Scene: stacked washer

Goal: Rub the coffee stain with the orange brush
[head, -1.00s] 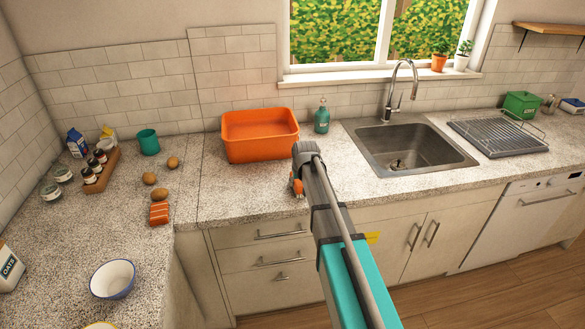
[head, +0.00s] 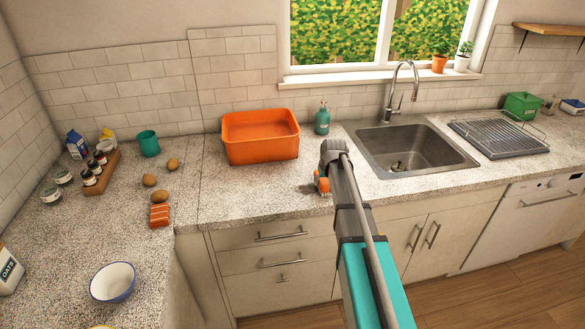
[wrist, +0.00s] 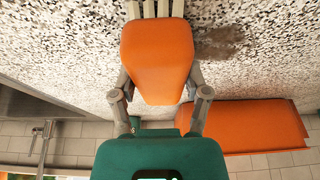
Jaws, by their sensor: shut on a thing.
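The orange brush (wrist: 158,55) is held between the two fingers of my gripper (wrist: 157,92) in the wrist view, with pale bristles at its far end. In the head view a small part of the brush (head: 322,186) shows under my gripper (head: 324,175), low at the counter's front edge. The coffee stain (wrist: 218,42) is a brown smudge on the speckled counter, just right of the brush in the wrist view. In the head view the stain (head: 306,189) shows faintly left of the brush. I cannot tell if the bristles touch the counter.
An orange basin (head: 260,138) stands behind the stain, with a teal soap bottle (head: 322,118) beside it. The sink (head: 410,150) opens to the right of my gripper. Eggs, a sponge (head: 159,215) and a bowl (head: 112,282) lie on the left counter. The counter left of the stain is clear.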

